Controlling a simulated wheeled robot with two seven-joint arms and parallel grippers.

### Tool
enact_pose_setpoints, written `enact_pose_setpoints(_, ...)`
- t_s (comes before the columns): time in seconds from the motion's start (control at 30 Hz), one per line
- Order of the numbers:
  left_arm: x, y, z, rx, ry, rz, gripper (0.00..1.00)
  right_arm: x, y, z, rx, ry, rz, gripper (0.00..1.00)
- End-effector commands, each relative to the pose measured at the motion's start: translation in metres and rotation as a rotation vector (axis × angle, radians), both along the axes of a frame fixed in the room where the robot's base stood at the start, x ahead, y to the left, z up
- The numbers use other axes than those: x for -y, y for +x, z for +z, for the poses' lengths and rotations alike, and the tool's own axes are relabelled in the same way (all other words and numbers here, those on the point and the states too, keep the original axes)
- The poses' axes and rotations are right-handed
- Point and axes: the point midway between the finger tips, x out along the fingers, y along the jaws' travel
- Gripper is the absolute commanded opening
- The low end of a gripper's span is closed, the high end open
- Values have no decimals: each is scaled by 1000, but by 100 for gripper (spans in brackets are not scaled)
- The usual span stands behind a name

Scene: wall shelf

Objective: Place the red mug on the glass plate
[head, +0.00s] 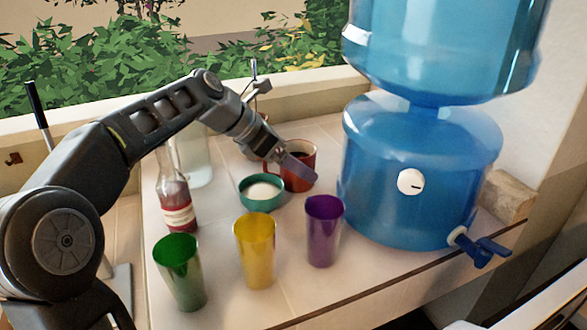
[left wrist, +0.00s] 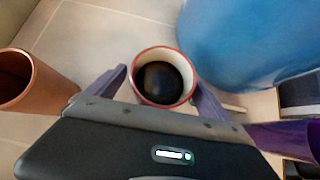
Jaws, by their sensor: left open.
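The red mug (head: 308,156) stands on the white tiled counter, left of the blue water dispenser. It holds a dark liquid. My left gripper (head: 285,168) reaches down at it from the left, and one finger crosses the mug's front. In the left wrist view the mug (left wrist: 163,76) sits between the two open fingers of my left gripper (left wrist: 160,82), with a finger on each side. I cannot tell whether either finger touches it. I cannot make out a glass plate in either view. My right gripper is not in view.
A teal bowl (head: 262,193) of white contents is close in front of the mug. Green (head: 180,272), yellow (head: 255,250) and purple (head: 323,232) cups line the front. A bottle (head: 176,195) and a clear glass vessel (head: 198,160) stand left. The blue dispenser (head: 410,225) blocks the right.

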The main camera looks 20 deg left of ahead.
Motion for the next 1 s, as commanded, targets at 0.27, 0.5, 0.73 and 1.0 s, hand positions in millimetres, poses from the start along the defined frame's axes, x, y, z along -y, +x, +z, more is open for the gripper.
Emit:
enact_pose_setpoints(0.27,0,0,0,0,1,-1,92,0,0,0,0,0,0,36)
enact_pose_setpoints(0.5,0,0,1,0,1,-1,87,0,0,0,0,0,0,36)
enact_pose_setpoints(0.73,0,0,1,0,1,-1,69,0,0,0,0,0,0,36)
enact_pose_setpoints(1.0,0,0,1,0,1,-1,46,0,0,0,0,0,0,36)
